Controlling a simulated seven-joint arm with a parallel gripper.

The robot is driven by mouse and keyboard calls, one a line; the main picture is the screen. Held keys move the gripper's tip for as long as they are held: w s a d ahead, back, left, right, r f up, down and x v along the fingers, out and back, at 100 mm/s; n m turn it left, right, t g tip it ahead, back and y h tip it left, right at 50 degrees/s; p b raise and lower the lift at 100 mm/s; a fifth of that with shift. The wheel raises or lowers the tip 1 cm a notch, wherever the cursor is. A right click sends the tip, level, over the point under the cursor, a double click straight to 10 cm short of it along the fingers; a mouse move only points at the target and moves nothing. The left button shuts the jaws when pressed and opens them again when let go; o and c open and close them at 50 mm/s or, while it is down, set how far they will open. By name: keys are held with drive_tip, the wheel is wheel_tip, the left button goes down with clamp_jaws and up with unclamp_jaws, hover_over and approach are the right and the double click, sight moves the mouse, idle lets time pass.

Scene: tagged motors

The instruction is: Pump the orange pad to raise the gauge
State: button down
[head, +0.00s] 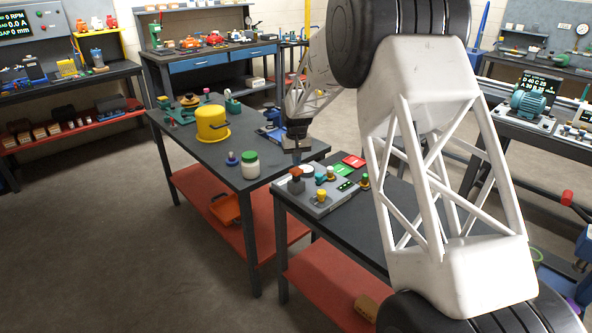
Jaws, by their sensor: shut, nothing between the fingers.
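A grey control box (318,205) sits at the left end of the near dark table. An orange-brown pad (296,174) stands up at its back left corner. A yellow-topped knob (321,195) is in front of it, and a small green-lit display (345,185) is on its right side. I cannot tell which part is the gauge. My gripper (296,149) is shut and empty, pointing down, and appears above and behind the pad in the picture. No contact with the pad shows.
A white jar with a green lid (250,165) and a yellow pot (212,124) stand on the neighbouring table. My arm hides much of the right side.

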drive_tip(key=shift+r, duration=0.15)
drive_tip(key=shift+r, duration=2.85)
